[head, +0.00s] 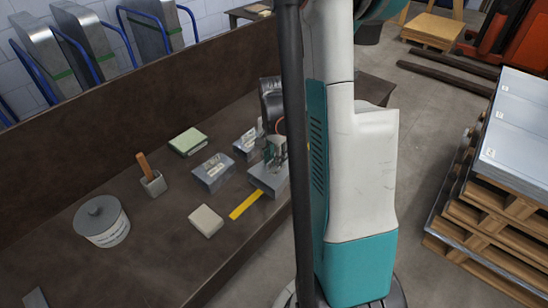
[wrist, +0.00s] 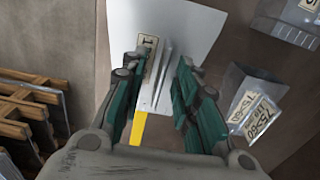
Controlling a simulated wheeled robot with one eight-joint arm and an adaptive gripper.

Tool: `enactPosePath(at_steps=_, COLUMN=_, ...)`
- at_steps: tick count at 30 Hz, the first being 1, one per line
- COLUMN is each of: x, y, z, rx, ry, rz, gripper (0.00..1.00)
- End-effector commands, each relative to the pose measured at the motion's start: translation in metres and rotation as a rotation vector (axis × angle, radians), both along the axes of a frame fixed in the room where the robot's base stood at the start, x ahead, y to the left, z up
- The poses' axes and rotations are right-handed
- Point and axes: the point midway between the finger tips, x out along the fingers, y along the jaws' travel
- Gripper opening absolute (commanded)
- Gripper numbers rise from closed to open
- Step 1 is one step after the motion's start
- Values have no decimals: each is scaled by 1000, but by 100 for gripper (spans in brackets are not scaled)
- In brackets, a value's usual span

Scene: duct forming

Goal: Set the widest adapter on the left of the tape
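Three grey metal adapters with pale labels are on the bench in the head view: one under my gripper (head: 270,180), one left of it (head: 213,170), one behind (head: 246,146). A yellow tape strip (head: 245,204) lies in front of the first. In the wrist view that adapter (wrist: 185,22) looks broadest, with a raised ridge and label; the tape (wrist: 138,128) shows below it. My gripper (wrist: 158,85) is open, its green fingers on either side of the ridge with gaps visible. It also shows in the head view (head: 275,152), partly hidden by my arm.
A raised board (head: 120,110) lines the back. Stacked pallets (head: 490,225) stand at right.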

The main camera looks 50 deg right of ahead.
Motion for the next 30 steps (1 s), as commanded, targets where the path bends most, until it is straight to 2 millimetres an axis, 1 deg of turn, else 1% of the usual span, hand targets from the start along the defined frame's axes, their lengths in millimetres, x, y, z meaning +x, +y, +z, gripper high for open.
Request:
enactPosePath(at_steps=4, x=0, y=0, z=3, rx=0, ry=0, rz=0, gripper=28)
enactPosePath(at_steps=8, x=0, y=0, z=15, rx=0, ry=0, rz=0, gripper=28)
enactPosePath(at_steps=11, x=0, y=0, z=31, rx=0, ry=0, rz=0, gripper=28)
enactPosePath(at_steps=18, x=0, y=0, z=78, rx=0, ry=0, rz=0, gripper=28)
enactPosePath(at_steps=21, x=0, y=0, z=94, rx=0, ry=0, rz=0, gripper=28)
enactPosePath(at_steps=25, x=1, y=0, z=110, rx=0, ry=0, rz=0, gripper=28)
enactPosePath(at_steps=30, x=1, y=0, z=119, rx=0, ry=0, rz=0, gripper=28)
